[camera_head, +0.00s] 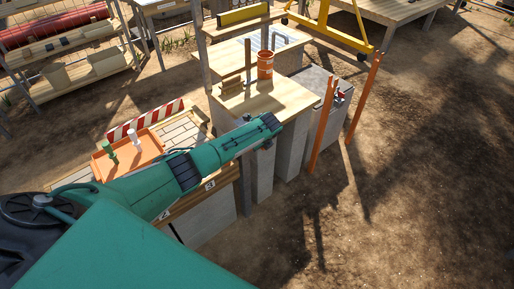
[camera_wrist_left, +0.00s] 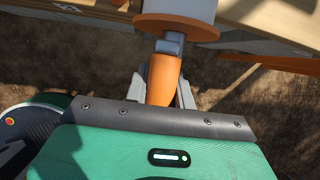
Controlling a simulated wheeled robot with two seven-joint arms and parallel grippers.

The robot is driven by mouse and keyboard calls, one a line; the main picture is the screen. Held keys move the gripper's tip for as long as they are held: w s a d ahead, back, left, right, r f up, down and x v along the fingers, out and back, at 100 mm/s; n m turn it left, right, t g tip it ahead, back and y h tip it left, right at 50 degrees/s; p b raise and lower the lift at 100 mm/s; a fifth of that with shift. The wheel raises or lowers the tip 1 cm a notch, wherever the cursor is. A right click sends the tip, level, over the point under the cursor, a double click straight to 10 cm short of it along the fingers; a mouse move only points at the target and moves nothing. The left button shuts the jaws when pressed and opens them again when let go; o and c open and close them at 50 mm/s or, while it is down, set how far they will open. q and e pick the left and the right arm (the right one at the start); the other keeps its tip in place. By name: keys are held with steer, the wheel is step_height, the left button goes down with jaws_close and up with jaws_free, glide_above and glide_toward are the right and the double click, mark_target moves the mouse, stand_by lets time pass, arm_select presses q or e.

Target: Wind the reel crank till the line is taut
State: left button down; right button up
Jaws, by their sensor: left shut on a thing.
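In the left wrist view my left gripper (camera_wrist_left: 162,95) is shut on an orange crank handle (camera_wrist_left: 163,76), one finger on each side of it. The handle joins a grey crank piece (camera_wrist_left: 170,45) under an orange round flange (camera_wrist_left: 176,27) with a pale drum (camera_wrist_left: 180,7) above it. In the head view my left arm reaches to the front of a wooden-topped counter (camera_head: 262,96); the wrist hides the crank and most of the gripper there. I cannot make out the line or how tight it is. My right gripper is not in view.
An orange tray (camera_head: 128,153) with a green and a white item lies left of my arm, before a red-white striped board (camera_head: 146,119). Bare ground is open at right.

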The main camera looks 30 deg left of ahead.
arm_select(q)
steer(key=shift+w+d+m+g+y+b, duration=0.15)
steer(key=shift+w+g+y+b, duration=0.15)
steer(key=shift+g+b, duration=0.75)
steer(key=shift+w+d+m+g+y+b, duration=0.1)
steer(key=shift+w+m+g+y+b, duration=0.2)
steer(key=shift+b, duration=1.2)
steer(key=shift+w+d+m+g+y+b, duration=0.1)
steer(key=shift+w+g+y+b, duration=0.2)
steer(key=shift+g+b, duration=0.8)
steer(key=shift+t, duration=0.25)
steer(key=c, duration=1.2)
jaws_free()
steer(key=shift+o, duration=0.2)
